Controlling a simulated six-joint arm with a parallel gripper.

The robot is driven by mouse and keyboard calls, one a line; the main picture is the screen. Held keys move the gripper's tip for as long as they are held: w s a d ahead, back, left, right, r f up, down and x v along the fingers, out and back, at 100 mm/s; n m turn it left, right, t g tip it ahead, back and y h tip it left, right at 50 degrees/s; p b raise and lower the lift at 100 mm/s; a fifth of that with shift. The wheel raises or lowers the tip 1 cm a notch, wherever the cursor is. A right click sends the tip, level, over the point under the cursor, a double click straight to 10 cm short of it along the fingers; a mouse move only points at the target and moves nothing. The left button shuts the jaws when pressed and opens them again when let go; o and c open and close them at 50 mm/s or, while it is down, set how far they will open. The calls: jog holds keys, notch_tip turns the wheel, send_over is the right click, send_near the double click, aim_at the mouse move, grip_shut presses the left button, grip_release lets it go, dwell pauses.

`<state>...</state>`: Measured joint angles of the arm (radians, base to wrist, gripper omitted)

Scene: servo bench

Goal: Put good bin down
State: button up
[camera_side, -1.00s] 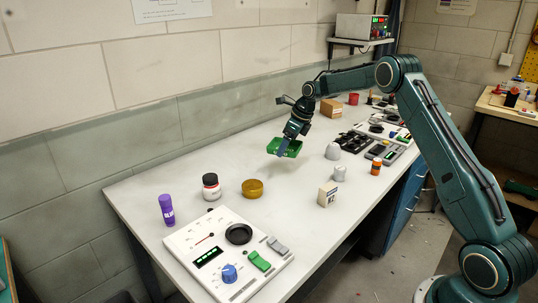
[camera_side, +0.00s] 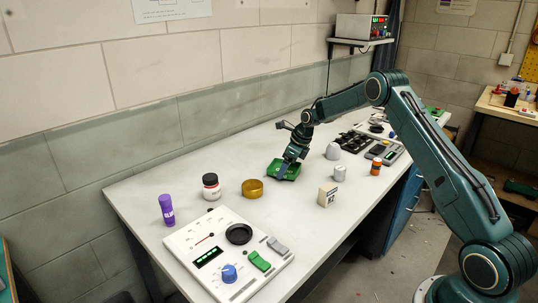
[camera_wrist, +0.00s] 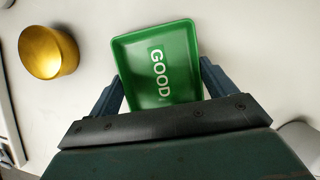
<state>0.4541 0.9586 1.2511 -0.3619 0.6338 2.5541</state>
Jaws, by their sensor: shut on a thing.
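The good bin (camera_side: 276,171) is a shallow green tray. It reads "GOOD" in white in the wrist view (camera_wrist: 179,55), and it looks empty. In the side view it is at or very close to the white bench top, near the back middle. My gripper (camera_side: 284,174) is over its near right side, pointing down. In the wrist view my gripper's two fingers (camera_wrist: 160,85) stand at the bin's left and right sides, shut on it. The bin's near end is hidden behind the gripper body.
A gold round container (camera_side: 253,188) stands left of the bin, apart from it. A white jar (camera_side: 211,190), a purple bottle (camera_side: 167,210), a small box (camera_side: 327,195) and a grey dome (camera_side: 333,151) stand around. A control panel (camera_side: 215,235) lies in front. Bench behind the bin is clear.

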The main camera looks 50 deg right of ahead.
jog(key=shift+f, duration=0.2)
jog(key=shift+f, duration=0.15)
jog(key=o, duration=1.2)
jog(key=v, duration=1.2)
jog(key=shift+s, duration=0.1)
